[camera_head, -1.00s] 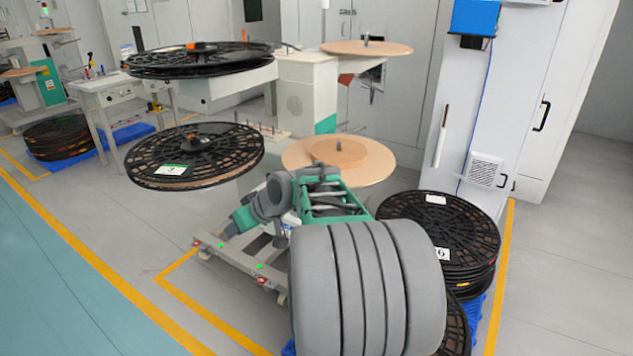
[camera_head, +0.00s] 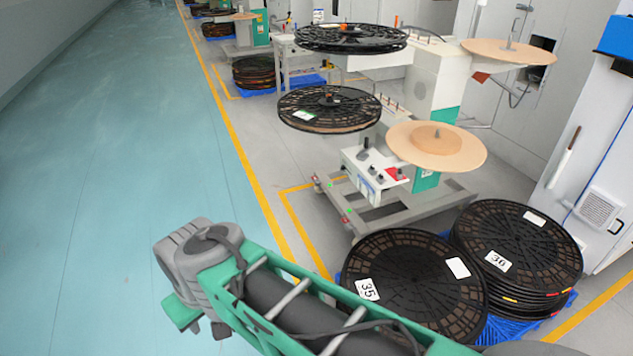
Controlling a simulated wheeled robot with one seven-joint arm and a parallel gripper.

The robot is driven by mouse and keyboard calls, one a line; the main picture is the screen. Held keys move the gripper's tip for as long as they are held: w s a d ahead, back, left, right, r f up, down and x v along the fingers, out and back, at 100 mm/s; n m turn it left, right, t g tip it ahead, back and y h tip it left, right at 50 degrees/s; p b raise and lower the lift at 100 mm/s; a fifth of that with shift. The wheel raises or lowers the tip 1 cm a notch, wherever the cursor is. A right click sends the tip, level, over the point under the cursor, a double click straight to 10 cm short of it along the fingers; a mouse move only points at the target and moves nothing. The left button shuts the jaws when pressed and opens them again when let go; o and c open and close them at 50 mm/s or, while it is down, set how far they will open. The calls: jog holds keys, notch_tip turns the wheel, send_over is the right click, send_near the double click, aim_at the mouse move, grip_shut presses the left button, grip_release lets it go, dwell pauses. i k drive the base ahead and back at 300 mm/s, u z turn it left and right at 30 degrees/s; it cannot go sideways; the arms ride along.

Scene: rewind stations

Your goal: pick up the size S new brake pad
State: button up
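I cannot make out a size S new brake pad in the head view. My green and grey arm reaches from the bottom right toward the lower left, ending in view at a grey joint. No gripper fingers can be made out there, so I cannot see whether my gripper is open or holds anything. Small items on the rewind station's control shelf (camera_head: 362,172) include a red piece (camera_head: 397,174); they are too small to identify.
The rewind station carries black reels (camera_head: 330,110) and wooden discs (camera_head: 436,146). A white workbench (camera_head: 300,62) is behind. The teal floor (camera_head: 110,150) at left is clear.

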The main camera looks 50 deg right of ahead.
aim_at(372, 170)
jog(key=z, duration=0.1)
jog(key=i, duration=2.6)
jog(key=z, duration=1.05)
jog(key=i, duration=1.25)
jog(key=z, duration=1.9)
jog(key=i, duration=0.9)
jog(key=z, duration=0.9)
jog(key=i, duration=0.5)
jog(key=u, duration=0.05)
